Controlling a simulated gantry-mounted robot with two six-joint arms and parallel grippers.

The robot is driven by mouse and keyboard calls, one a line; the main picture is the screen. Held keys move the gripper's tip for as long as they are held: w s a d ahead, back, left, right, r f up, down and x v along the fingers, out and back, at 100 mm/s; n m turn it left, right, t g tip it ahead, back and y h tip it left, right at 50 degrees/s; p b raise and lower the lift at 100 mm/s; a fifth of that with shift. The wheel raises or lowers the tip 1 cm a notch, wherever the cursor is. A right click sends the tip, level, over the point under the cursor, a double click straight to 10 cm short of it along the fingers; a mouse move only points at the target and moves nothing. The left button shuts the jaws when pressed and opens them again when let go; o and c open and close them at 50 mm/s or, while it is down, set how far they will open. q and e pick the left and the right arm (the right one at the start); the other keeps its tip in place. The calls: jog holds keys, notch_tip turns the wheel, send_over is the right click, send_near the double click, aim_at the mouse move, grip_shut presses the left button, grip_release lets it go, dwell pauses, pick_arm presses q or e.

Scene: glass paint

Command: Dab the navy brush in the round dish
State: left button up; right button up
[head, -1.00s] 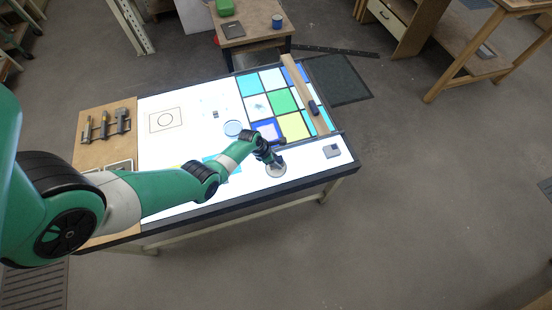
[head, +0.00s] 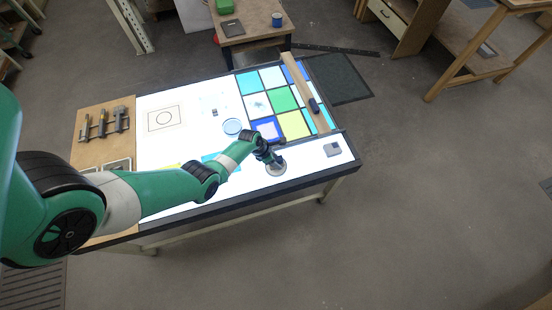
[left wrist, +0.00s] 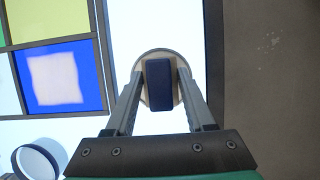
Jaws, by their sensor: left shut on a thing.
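My left gripper (left wrist: 160,82) is shut on a navy block-like brush top (left wrist: 158,86), which stands upright between its fingers in the left wrist view. Directly beyond it is a pale round dish (left wrist: 143,57), partly hidden by the brush and fingers. In the head view, this dish (head: 277,170) lies near the front edge of the lit table, under my left gripper (head: 273,160). The brush's lower end is hidden, so I cannot tell whether it touches the dish. My right gripper is not in view.
A blue-rimmed round piece (head: 232,127) lies farther back on the lit table. Coloured glass panes (head: 283,101) with a wooden bar (head: 297,85) fill the right part. Tools (head: 102,124) lie on a wooden board at left.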

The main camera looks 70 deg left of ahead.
aim_at(280, 158)
pick_arm(q)
jog(key=shift+f+b, duration=0.35)
jog(key=shift+f, duration=0.15)
dwell(1.1)
notch_tip(280, 158, up, 7)
jog(key=p, duration=0.7)
jog(key=shift+r, duration=0.2)
jog(key=shift+f, duration=0.1)
